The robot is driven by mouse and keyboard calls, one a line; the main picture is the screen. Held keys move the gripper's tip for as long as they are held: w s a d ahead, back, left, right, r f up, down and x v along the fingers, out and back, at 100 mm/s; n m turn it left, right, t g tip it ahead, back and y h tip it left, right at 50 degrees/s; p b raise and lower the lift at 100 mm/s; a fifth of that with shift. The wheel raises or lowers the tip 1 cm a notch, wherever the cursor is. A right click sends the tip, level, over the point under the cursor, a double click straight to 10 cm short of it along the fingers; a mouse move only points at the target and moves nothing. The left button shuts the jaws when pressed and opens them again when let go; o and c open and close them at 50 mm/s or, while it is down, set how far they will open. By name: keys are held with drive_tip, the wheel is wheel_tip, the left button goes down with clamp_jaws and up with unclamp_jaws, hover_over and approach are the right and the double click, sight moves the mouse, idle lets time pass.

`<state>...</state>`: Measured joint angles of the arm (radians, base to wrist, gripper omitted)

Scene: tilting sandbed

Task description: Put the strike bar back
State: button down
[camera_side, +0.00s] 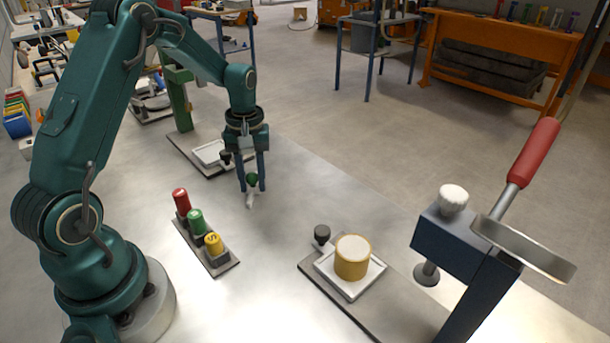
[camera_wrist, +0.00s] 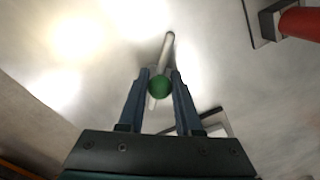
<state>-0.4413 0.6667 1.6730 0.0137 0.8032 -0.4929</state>
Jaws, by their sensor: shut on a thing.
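My gripper (camera_side: 252,187) points down above the metal table, its two blue fingers shut on a pale bar (camera_side: 250,201) with a green ball knob (camera_side: 252,178). I take this to be the strike bar, though its name cannot be read from its shape. In the wrist view the pale bar (camera_wrist: 165,50) runs out past the fingertips (camera_wrist: 160,73), tilted in the picture, and the green ball (camera_wrist: 159,86) sits between the fingers. Whether the bar's lower end touches the table cannot be told.
A rack (camera_side: 217,262) with red, green and yellow pieces stands left of centre. A grey plate (camera_side: 330,293) bears a white tray and a yellow-rimmed cylinder (camera_side: 352,258). A blue press with a red handle (camera_side: 533,150) stands at right. The table between is clear.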

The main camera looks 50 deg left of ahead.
sight(252, 175)
drive_tip(key=shift+f, duration=0.1)
drive_tip(key=c, duration=0.6)
unclamp_jaws()
wheel_tip(252, 175, up, 11)
drive_tip(key=shift+r, duration=0.1)
drive_tip(key=s+d+r+m+t, duration=0.3)
drive_tip(key=s+d+r+m, duration=0.25)
drive_tip(key=d, duration=0.25)
drive_tip(key=s+d+f+m+t, duration=0.1)
drive_tip(key=s+d+m+t, duration=0.1)
drive_tip(key=s+d+m, duration=0.3)
drive_tip(key=s+d, duration=0.1)
drive_tip(key=s, duration=0.2)
drive_tip(key=shift+s+f+t, duration=0.25)
drive_tip(key=shift+s+t, duration=0.1)
drive_tip(key=shift+t, duration=0.05)
